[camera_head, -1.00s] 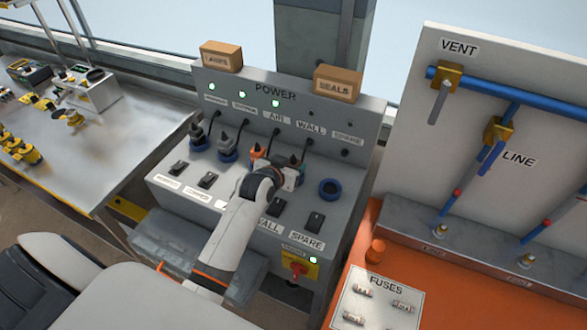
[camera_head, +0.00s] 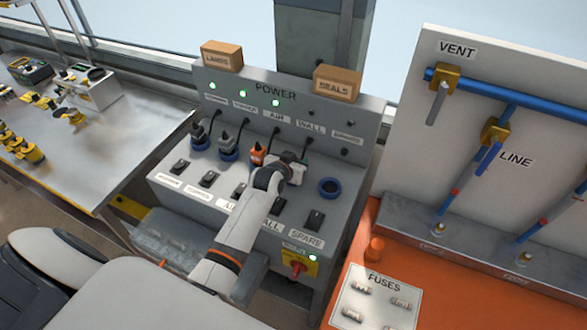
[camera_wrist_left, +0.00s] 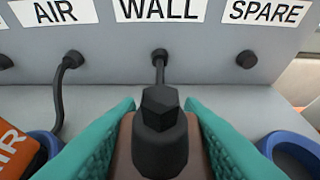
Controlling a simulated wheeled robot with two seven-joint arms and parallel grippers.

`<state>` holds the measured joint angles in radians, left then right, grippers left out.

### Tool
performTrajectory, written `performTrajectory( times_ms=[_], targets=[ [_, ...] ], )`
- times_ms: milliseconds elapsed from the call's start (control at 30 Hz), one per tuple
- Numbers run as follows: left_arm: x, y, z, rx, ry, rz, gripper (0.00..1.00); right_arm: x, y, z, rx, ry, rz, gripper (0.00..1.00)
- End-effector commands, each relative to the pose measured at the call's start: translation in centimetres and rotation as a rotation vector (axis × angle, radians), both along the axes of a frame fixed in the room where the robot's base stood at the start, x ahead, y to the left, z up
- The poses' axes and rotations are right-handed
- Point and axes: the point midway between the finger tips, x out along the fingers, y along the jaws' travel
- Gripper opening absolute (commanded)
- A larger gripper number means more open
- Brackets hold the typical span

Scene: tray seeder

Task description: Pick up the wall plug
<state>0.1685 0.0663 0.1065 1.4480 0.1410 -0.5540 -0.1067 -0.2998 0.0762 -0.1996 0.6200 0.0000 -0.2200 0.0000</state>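The wall plug (camera_wrist_left: 160,140) has a brown body and a black top, with a black cable running back to the panel under the WALL label. In the head view my left gripper (camera_head: 290,170) covers most of it at the power console (camera_head: 358,125). In the left wrist view the teal fingers (camera_wrist_left: 160,125) lie along both sides of the plug's body, with no gap visible. The plug looks upright. Its socket is hidden beneath it, so I cannot tell whether it is still seated. My right gripper is not in view.
The orange air plug (camera_head: 257,155) stands close to the left of my gripper, with two grey plugs farther left. The spare socket's blue ring (camera_head: 330,188) is empty on the right. Rocker switches line the console's front. The LAMPS box (camera_head: 221,55) and SEALS box (camera_head: 337,83) sit on top.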

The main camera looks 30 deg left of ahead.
Motion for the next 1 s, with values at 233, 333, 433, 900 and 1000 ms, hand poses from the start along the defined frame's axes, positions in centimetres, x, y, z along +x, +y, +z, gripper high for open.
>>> performTrajectory(
  times_ms=[233, 333, 433, 900, 1000],
  targets=[
    [0.0, 0.0, 0.1, 0.000, -0.001, 0.000, 0.08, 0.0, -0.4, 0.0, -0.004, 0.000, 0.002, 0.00],
    [0.0, 0.0, 0.6, 0.001, -0.002, 0.000, 0.08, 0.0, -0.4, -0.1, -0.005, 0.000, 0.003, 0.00],
    [0.1, 0.0, 2.2, 0.003, -0.007, 0.000, 0.08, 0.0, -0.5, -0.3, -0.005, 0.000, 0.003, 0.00],
    [0.1, 0.0, 10.4, 0.001, -0.003, 0.000, 0.08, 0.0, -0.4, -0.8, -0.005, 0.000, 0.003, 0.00],
    [0.0, 0.0, 11.8, 0.001, -0.002, 0.000, 0.08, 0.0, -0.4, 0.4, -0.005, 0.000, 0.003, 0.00]
  ],
)
